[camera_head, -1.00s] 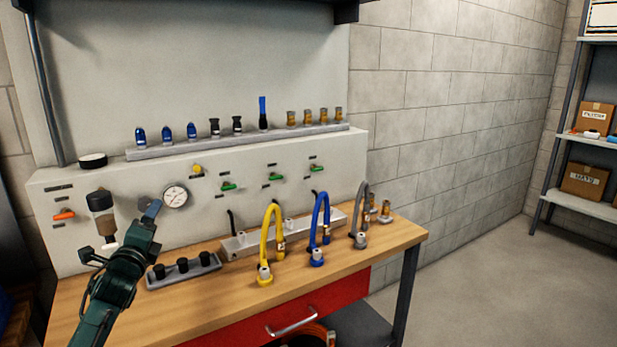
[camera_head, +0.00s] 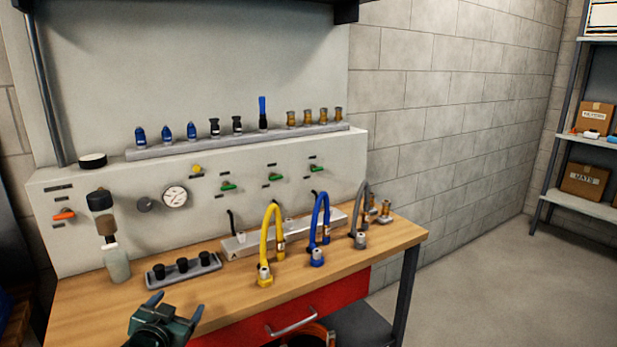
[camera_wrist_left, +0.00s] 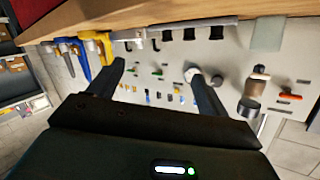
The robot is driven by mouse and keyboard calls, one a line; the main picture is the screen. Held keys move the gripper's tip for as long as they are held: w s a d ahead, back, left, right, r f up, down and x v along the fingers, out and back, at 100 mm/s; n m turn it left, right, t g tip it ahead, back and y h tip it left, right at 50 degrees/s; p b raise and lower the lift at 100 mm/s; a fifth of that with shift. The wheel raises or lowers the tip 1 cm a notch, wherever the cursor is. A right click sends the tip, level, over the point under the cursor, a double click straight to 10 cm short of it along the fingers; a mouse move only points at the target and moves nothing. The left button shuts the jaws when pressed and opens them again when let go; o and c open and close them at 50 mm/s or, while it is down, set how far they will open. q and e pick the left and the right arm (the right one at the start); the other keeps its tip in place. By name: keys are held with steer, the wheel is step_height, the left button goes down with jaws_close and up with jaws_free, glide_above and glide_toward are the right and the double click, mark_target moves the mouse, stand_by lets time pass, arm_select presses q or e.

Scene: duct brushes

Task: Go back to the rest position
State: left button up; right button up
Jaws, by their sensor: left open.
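My left gripper (camera_head: 175,308) is low in the head view, in front of the bench's front edge, with its two fingers spread and nothing between them. In the left wrist view its two dark fingers (camera_wrist_left: 155,68) stand wide apart, with the panel beyond them. My right gripper is in neither view.
The wooden bench (camera_head: 215,301) carries a grey rack with black caps (camera_head: 183,266). Yellow (camera_head: 265,245), blue (camera_head: 316,228) and grey (camera_head: 360,213) hoses stand to its right. A gauge and valves are on the panel (camera_head: 75,235). The floor (camera_head: 480,290) at right is clear.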

arm_select(q)
steer(key=s+d+f+g+h, duration=0.1)
steer(key=s+d+f, duration=0.3)
steer(key=s, duration=0.6)
steer(key=s+d+f+g+h, duration=0.1)
steer(key=s+d+f, duration=0.4)
steer(key=s, duration=0.6)
steer(key=s+d+f+g+h, duration=0.1)
steer(key=s+d+f, duration=0.4)
steer(key=s, duration=0.5)
steer(key=shift+s+d+n+g, duration=0.3)
steer(key=shift+s+g, duration=0.1)
steer(key=shift+g, duration=0.5)
